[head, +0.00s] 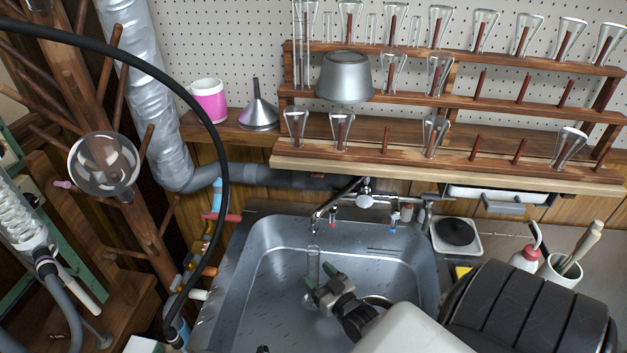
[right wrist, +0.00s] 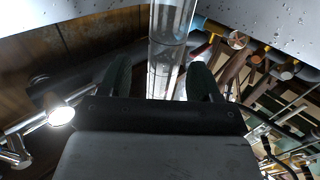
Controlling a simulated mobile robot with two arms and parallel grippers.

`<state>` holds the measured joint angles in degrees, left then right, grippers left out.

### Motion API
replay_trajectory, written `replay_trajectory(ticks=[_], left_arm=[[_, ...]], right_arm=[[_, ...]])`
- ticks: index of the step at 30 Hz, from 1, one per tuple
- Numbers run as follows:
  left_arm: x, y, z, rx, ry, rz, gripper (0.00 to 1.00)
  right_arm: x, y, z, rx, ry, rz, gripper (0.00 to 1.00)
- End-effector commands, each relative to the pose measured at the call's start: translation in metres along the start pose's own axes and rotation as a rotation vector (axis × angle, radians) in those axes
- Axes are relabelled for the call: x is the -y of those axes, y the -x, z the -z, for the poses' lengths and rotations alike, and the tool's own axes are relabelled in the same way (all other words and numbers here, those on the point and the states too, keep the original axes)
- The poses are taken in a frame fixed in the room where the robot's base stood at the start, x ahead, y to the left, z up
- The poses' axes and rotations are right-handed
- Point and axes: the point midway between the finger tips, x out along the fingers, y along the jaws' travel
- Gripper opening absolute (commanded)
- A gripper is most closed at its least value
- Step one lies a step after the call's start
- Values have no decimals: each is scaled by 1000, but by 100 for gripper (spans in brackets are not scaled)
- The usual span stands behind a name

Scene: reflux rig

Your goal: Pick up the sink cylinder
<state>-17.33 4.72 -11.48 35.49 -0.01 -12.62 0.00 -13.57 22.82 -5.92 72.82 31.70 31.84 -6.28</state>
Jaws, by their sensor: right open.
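The sink cylinder (head: 313,259) is a slim clear glass tube standing in the metal sink (head: 265,285). My right gripper (head: 320,276) reaches into the sink from the lower right, with its green-tipped fingers close to the cylinder. In the right wrist view the cylinder (right wrist: 172,45) rises ahead of my open fingers (right wrist: 158,75), lined up with the gap between them. I cannot tell whether either finger touches the glass. My left gripper is not in view.
A faucet (head: 366,192) hangs over the sink's back edge. Wooden racks of glass flasks (head: 438,80) stand behind. A black hose (head: 222,180) curves down the left side. A scale (head: 456,236), a red-and-white bottle (head: 525,256) and a brush cup (head: 561,270) stand right.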

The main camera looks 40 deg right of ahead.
Motion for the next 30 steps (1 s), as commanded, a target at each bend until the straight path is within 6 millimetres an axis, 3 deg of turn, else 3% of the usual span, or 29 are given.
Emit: replay_trajectory(ticks=[6, 15, 27, 30], left_arm=[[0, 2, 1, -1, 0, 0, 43], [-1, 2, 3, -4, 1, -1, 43], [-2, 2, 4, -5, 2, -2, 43], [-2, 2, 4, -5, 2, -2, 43]], right_arm=[[3, -31, 2, -2, 0, 1, 63], [3, -36, 1, 0, 0, 1, 63], [3, -36, 1, 0, 0, 1, 4], [3, -35, 1, 0, 0, 1, 0]])
